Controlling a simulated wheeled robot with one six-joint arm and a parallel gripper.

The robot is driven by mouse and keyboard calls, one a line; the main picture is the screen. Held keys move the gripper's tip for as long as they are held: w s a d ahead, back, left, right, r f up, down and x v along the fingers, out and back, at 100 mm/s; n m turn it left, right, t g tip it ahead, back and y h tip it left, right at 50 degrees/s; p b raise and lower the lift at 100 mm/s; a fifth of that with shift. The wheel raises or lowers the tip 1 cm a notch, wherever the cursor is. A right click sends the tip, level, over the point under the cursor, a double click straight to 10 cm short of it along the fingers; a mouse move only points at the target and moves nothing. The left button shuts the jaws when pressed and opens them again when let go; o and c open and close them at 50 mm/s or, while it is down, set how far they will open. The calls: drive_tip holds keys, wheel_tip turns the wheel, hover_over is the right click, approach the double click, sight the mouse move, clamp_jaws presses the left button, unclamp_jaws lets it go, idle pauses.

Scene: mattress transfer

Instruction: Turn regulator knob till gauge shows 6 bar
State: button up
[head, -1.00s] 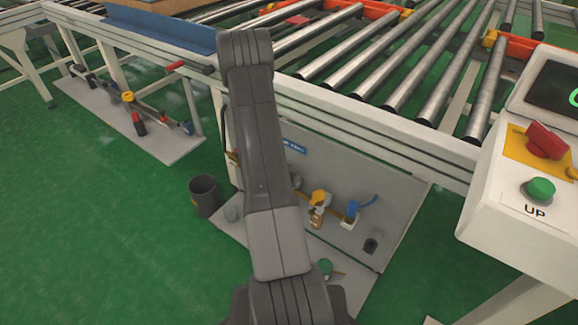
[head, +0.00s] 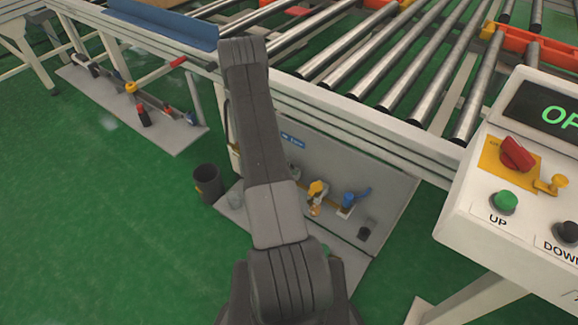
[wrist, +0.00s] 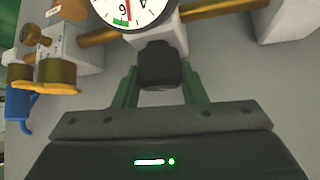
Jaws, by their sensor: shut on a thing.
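The black regulator knob (wrist: 160,66) is in the upper middle of the wrist view, below the gauge. My gripper (wrist: 158,84) is shut on it, with one green finger at each side. The white round gauge (wrist: 108,8) is cut off by the top edge, and its dial appears turned over. Its red needle and green mark show near the digit that looks like a 6 or 9; I cannot read the exact value. In the head view my own arm hides the gripper, knob and gauge.
Brass pipe (wrist: 212,14) and fittings flank the gauge. A yellow valve (head: 316,188) and a blue valve (head: 349,200) sit on the grey panel (head: 385,185) under the roller conveyor (head: 350,85). A black bin (head: 207,183) stands left; a control box (head: 460,210) stands right.

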idle(0.3)
drive_tip(key=o, duration=1)
drive_tip(key=shift+r, duration=0.1)
drive_tip(key=p+v, duration=0.2)
drive_tip(key=v, duration=1.1)
drive_tip(key=shift+s+a+r, duration=0.2)
drive_tip(key=shift+a, duration=0.05)
drive_tip(key=shift+d+f, duration=0.1)
drive_tip(key=b+x, duration=0.2)
drive_tip(key=x, duration=1.1)
drive_tip(key=shift+w+d+f, duration=0.2)
drive_tip(key=shift+w+f, duration=0.05)
drive_tip(key=shift+r, duration=0.1)
